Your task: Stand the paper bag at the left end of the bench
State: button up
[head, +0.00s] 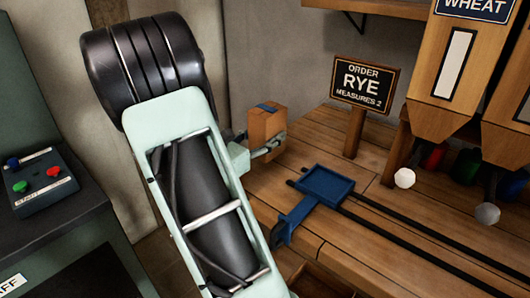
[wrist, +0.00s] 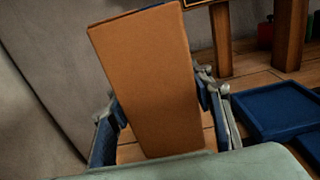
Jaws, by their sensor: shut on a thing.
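The paper bag (head: 265,125) is brown with a blue patch on top. It is near the left end of the wooden bench (head: 310,158), close to the back wall. My gripper (head: 268,147) is shut on it, with a finger at its side. In the wrist view the bag (wrist: 148,75) fills the middle, slightly tilted in the picture, between the two fingers of my gripper (wrist: 165,120). Its base is hidden behind my gripper's body, so I cannot tell whether it touches the bench.
A blue tray (head: 342,187) on dark rails lies right of the bag. An order sign reading RYE, measures 2 (head: 363,84), stands behind. Wooden hoppers (head: 447,75) hang at the right. A control box (head: 40,184) with buttons is at the left. Bare bench lies around the sign.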

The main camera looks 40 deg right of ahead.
jog(key=f, duration=0.1)
jog(key=w+d+f, duration=0.1)
jog(key=w+f, duration=0.1)
jog(key=shift+w+d+f+b, duration=0.2)
jog(key=shift+d+b, duration=0.1)
jog(key=shift+d, duration=0.05)
jog(key=shift+w+d+f+b, duration=0.15)
jog(key=shift+f+b, duration=0.2)
jog(key=shift+f, duration=1.35)
jog(key=shift+f, duration=0.15)
jog(key=o, duration=1.5)
jog(key=a, duration=0.8)
jog(key=s+a+p, duration=0.1)
jog(key=a, duration=0.3)
